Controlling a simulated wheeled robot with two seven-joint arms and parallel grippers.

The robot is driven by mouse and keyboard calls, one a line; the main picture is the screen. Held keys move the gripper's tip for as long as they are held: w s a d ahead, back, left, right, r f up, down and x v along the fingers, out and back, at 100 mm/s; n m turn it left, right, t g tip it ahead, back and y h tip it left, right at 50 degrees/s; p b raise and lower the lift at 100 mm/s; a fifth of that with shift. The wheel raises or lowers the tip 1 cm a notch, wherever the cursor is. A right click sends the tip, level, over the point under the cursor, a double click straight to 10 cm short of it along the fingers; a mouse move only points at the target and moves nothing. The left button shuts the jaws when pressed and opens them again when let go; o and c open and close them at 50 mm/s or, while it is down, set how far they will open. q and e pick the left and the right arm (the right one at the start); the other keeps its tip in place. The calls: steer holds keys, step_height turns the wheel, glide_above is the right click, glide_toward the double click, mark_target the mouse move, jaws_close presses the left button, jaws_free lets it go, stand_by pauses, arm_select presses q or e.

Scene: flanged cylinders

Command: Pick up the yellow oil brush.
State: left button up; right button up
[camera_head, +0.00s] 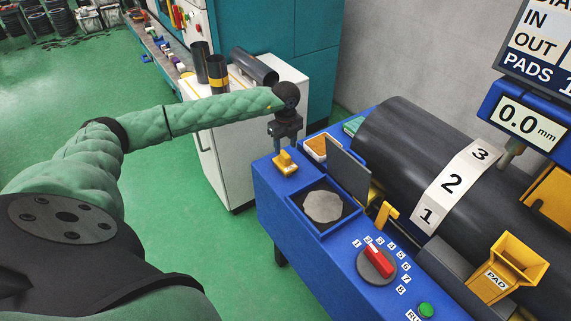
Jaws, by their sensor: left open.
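The yellow oil brush (286,164) sits on the near left corner of the blue machine top, a small block with a raised grip. My left gripper (286,147) points down just above and slightly behind it in the picture. Its jaws are open, with nothing seen between them. The fingertips are small, so I cannot tell whether they touch the brush. My right gripper is not in view.
The blue machine (297,235) has an open bin with a grey round pad (323,206), a raised dark lid (348,167) and a red knob (378,262). A large black cylinder (405,140) lies behind. A white cabinet (222,160) stands at the left, green floor beside it.

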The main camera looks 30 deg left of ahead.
mark_target(285, 154)
arm_select(q)
step_height(285, 154, down, 4)
steer(key=shift+a+f+b, duration=0.1)
steer(key=shift+b, duration=0.45)
steer(key=shift+f, duration=0.45)
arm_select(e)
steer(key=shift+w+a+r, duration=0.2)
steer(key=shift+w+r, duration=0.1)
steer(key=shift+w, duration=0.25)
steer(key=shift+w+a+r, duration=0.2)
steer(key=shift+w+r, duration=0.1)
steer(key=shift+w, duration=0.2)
arm_select(q)
jaws_close()
